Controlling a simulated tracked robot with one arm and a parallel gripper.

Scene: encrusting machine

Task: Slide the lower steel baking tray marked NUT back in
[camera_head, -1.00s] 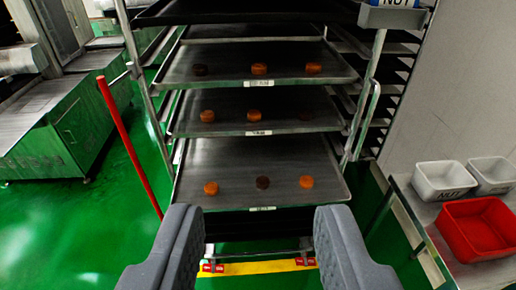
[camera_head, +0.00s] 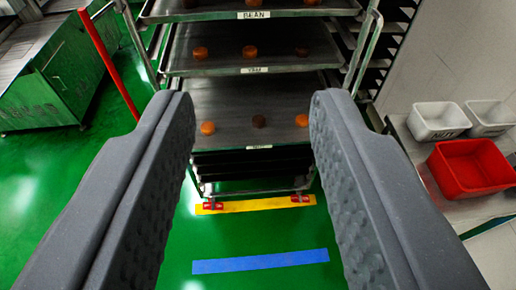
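The lowest steel tray (camera_head: 225,134) in the rack carries several small round pastries, orange (camera_head: 207,128) and dark brown (camera_head: 259,121). Its front label (camera_head: 259,147) is too small to read for sure. My gripper (camera_head: 252,98) is open and empty. Its two dark grey fingers stand to the left and right of this tray's front and partly cover its sides. I cannot see either finger touching it.
Above are a tray marked BEAN (camera_head: 253,14) and a middle tray (camera_head: 185,68) with a hard-to-read label. A yellow floor strip (camera_head: 256,206) and blue strip (camera_head: 262,262) lie in front. A red pole (camera_head: 111,66) stands left; a red bin (camera_head: 472,168) and white bins (camera_head: 440,119) sit right.

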